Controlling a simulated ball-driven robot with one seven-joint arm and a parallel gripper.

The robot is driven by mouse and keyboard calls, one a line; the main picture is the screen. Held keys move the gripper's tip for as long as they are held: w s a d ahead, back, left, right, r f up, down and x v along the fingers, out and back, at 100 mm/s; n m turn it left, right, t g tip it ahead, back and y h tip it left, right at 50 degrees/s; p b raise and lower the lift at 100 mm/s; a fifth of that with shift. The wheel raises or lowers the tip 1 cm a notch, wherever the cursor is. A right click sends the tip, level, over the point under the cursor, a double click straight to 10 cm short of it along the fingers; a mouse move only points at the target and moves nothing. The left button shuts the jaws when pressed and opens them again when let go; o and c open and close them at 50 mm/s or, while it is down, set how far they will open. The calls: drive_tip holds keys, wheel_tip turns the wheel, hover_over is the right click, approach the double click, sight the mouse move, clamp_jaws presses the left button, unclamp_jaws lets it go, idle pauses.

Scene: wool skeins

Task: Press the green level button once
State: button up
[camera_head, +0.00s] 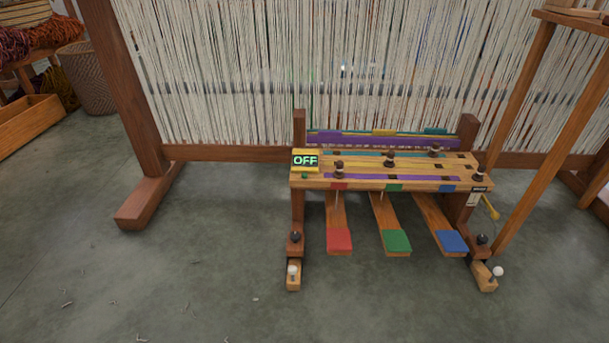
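A small wooden bench-like device stands in front of the loom. A small round green button (304,176) sits just below the display, near the front edge of the wooden top. A larger green pad (396,240) is on the middle of three sloping pedals, between a red pad (339,240) and a blue pad (452,241). No writing is readable at the green button. My gripper is not in view, and nothing covers the button.
Dark knobs (390,158) stand on the device's wooden top (400,173). A large wooden loom (120,90) with white threads rises behind it. A slanted wooden frame (560,120) stands at right. A basket (90,80) and wool skeins are at upper left. The front grey floor is mostly clear.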

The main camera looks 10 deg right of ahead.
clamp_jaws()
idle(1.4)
